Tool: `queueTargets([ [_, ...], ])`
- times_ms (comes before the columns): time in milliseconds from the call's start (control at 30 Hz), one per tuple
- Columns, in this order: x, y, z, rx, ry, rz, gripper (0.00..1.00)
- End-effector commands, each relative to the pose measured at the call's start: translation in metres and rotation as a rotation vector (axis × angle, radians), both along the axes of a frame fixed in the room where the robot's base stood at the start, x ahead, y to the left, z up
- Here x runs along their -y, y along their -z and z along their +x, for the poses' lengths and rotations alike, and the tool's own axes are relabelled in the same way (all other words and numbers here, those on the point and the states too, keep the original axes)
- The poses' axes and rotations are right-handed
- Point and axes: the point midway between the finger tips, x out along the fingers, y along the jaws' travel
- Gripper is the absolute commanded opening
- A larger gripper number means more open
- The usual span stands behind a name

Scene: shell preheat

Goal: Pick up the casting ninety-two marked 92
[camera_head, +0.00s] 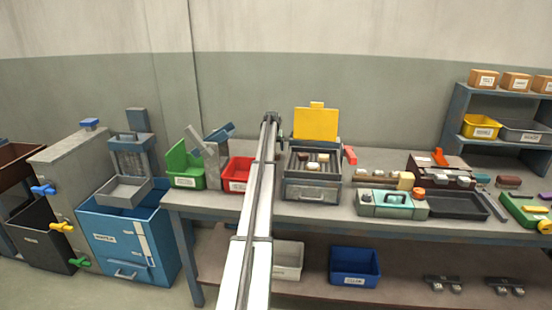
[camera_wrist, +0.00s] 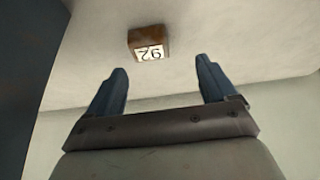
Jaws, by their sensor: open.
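The casting ninety-two (camera_wrist: 149,34) is a small brown block with a white label reading 92, upside down in the wrist view. It rests on a pale, plain surface beyond my fingertips, slightly left of the middle between them. My gripper (camera_wrist: 162,68) is open, its two dark blue fingers wide apart with nothing between them. The casting is apart from both fingers. In the head view my long pale arm reaches up the middle, and I cannot make out my gripper or pick out the marked casting there.
A dark wall or panel (camera_wrist: 25,75) stands at left in the wrist view. In the head view, the workbench (camera_head: 340,215) holds a red bin (camera_head: 238,174), a green bin (camera_head: 184,166), an open yellow-lidded heater (camera_head: 313,190) with small blocks, a teal case (camera_head: 392,210) and a dark tray (camera_head: 455,206).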

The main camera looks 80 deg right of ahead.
Motion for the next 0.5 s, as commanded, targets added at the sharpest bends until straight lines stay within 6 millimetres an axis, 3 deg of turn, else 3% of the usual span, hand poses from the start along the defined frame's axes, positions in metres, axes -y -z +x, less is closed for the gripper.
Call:
queueTargets([
  [167,-0.004,0.008,-0.012,-0.011,0.031,0.043,0.85],
  [500,0.007,0.033,-0.012,-0.011,0.031,0.045,0.85],
])
